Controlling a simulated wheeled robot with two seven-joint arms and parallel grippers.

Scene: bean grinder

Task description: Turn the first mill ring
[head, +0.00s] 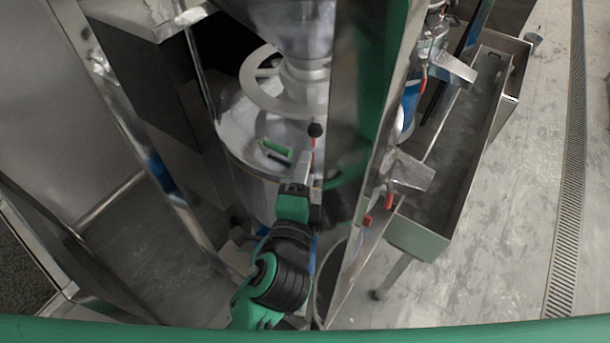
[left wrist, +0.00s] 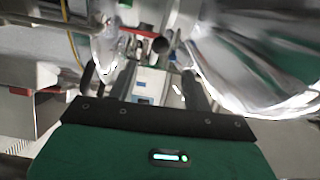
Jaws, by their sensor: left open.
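The mill ring (head: 257,94) is a pale grey spoked ring around the neck under a metal hopper in the head view. A dark round knob (head: 315,130) hangs just below the ring's right side; I cannot tell whether it is fixed to the ring. My left gripper (head: 304,168) is just below the knob, pointing up at it, apart from the ring. In the left wrist view, the open left fingers (left wrist: 143,80) show as dark shapes, with a dark round end (left wrist: 160,45) beyond and between them. No right gripper shows.
A steel post (head: 350,150) stands close to the right of my left gripper. A round metal vessel (head: 245,135) lies below the ring. A long steel trough (head: 460,150) is at the right. Shiny curved metal (left wrist: 265,55) fills the wrist view's right side.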

